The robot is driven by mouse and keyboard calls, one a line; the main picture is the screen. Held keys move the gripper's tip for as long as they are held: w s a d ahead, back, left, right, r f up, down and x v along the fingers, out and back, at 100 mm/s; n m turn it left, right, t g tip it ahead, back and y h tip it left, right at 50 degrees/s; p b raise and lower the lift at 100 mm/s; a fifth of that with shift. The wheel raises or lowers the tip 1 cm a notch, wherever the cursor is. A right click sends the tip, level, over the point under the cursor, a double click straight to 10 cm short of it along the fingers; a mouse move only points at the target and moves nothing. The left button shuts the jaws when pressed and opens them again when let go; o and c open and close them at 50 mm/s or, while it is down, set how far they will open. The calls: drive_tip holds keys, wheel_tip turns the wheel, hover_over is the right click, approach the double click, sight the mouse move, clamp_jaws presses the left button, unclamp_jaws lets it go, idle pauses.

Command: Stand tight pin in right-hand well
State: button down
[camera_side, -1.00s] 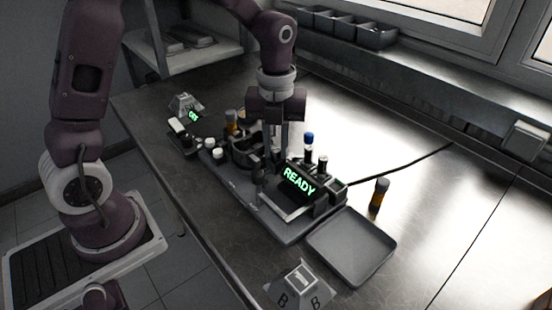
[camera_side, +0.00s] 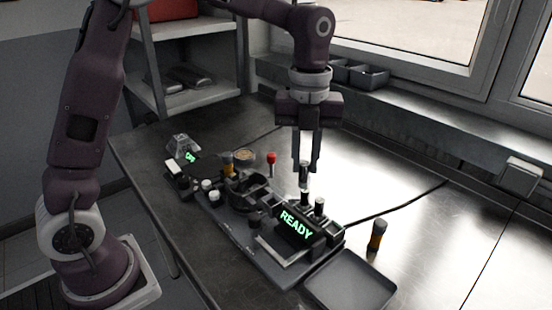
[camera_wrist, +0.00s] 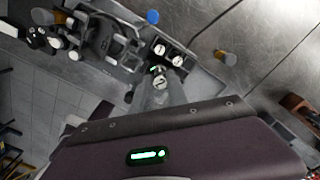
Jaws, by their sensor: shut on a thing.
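My gripper (camera_side: 306,167) is shut on a dark pin with a pale end (camera_side: 304,178), held upright above the READY unit. In the wrist view the pin's pale, marked end (camera_wrist: 160,83) shows between the fingertips. Two more pale-topped pins stand in the unit just below, one (camera_side: 304,198) nearly under the held pin and one (camera_side: 320,206) to its right. In the wrist view their round marked tops (camera_wrist: 160,48) lie side by side beyond my gripper. The unit's green READY display (camera_side: 296,225) is lit. I cannot tell which opening is the right-hand well.
An empty grey tray (camera_side: 350,283) lies at the front right. An orange-and-black cylinder (camera_side: 376,236) stands alone to the right. A red-capped piece (camera_side: 271,160) stands behind the fixture, and a blue-capped piece (camera_wrist: 153,17) shows in the wrist view.

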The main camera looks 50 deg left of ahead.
drive_tip(key=shift+w+d+f, duration=0.4)
drive_tip(key=shift+d+f, duration=0.75)
drive_tip(key=shift+w+d+f, duration=0.45)
drive_tip(key=shift+d+f, duration=0.75)
drive_tip(key=shift+w+d+f, duration=0.4)
drive_tip(key=shift+d+f, duration=0.75)
drive_tip(key=shift+f, duration=0.85)
drive_tip(key=c, duration=0.8)
unclamp_jaws()
drive_tip(key=shift+r, duration=0.1)
drive_tip(key=shift+r, duration=3)
